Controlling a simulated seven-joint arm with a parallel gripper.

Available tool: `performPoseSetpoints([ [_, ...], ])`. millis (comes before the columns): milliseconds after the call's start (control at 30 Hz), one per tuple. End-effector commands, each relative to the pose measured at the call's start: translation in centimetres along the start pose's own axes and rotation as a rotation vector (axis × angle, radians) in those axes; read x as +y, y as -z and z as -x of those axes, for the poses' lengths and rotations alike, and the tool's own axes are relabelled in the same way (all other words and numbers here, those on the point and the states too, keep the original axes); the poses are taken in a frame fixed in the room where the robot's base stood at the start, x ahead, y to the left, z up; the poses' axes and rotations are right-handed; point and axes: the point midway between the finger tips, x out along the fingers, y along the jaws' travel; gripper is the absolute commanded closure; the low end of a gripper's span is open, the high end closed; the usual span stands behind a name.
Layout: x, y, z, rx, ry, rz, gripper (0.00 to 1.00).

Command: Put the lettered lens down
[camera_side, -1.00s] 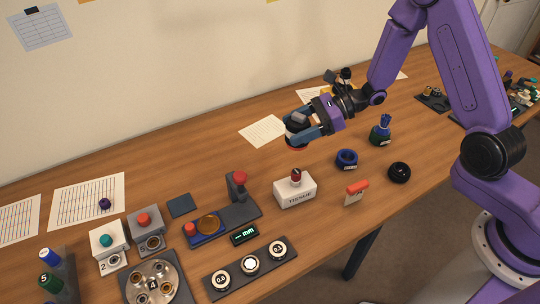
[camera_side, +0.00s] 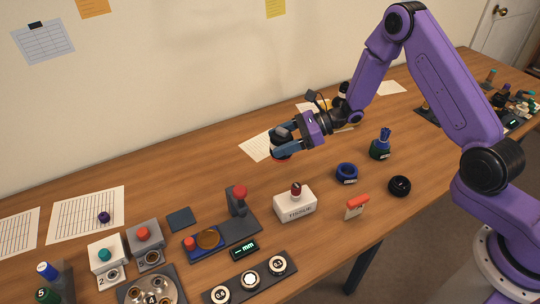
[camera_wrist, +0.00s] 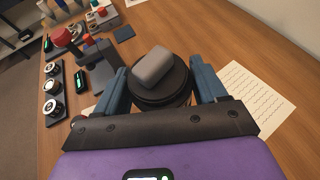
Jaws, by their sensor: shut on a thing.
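A paper sheet (camera_side: 257,146) lies behind.

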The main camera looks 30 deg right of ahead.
Motion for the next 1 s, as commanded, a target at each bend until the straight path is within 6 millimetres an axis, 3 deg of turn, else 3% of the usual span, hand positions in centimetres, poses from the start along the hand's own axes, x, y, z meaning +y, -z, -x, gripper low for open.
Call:
performPoseSetpoints([
  [300, -2.4, 2.7, -3.3, -0.002, 0.001, 0.001, 0.84],
  [567, -3.1, 3.5, -4.3, -0.002, 0.001, 0.0, 0.84],
  [800, -3.1, 5.9, -5.3, -0.002, 0.0, -0.001, 0.84],
  [1000, -3.1, 6.2, -5.4, -0.003, 0.001, 0.001, 0.84],
])
